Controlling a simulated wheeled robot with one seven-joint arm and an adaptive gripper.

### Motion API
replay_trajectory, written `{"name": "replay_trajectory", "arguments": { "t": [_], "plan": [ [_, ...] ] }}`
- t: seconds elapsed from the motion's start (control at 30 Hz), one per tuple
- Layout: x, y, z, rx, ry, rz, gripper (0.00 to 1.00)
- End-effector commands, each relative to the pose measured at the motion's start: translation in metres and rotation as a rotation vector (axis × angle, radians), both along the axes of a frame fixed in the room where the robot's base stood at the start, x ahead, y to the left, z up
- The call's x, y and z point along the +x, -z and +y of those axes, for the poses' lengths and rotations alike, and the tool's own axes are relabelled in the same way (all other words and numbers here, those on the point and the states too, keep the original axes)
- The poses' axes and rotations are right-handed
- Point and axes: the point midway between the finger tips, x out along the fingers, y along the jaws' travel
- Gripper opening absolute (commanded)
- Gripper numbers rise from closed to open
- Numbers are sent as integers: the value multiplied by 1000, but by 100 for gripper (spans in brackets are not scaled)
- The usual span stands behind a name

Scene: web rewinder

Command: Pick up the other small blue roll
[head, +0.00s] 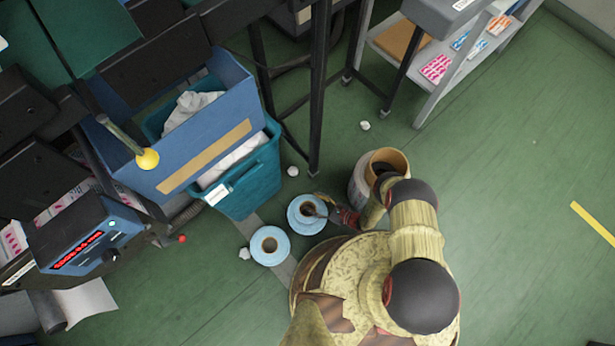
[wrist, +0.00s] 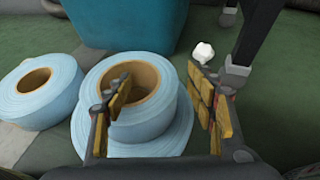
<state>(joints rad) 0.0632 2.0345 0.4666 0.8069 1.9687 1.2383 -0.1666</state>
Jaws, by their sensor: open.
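Two light-blue rolls with brown cores show near my gripper. One blue roll (wrist: 160,115) appears to lie on top of another, wider pale-blue roll or disc (wrist: 185,143); the stack also shows in the head view (head: 296,222). A separate blue roll (wrist: 35,112) lies flat on the floor just left of the stack; it also shows in the head view (head: 270,257). My gripper (wrist: 162,85) is open. Its left finger overlaps the core opening of the upper roll, its right finger is outside the roll's right side. I cannot tell how deep the left finger reaches. My gripper shows small in the head view (head: 332,211).
A dark machine leg (head: 318,100) stands close behind. A wide brown-cored roll (head: 360,185) is to the right. Small white scraps (head: 292,171) lie around. Floor is clear at far right.

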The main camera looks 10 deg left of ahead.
Motion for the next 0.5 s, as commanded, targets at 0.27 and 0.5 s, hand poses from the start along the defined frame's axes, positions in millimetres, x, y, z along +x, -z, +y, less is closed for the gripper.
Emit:
{"name": "replay_trajectory", "arguments": {
  "t": [0.27,0.5],
  "plan": [
    [9,12,22,-1,-2,1,56],
    [10,11,22,0,-1,0,56]
  ]
}}
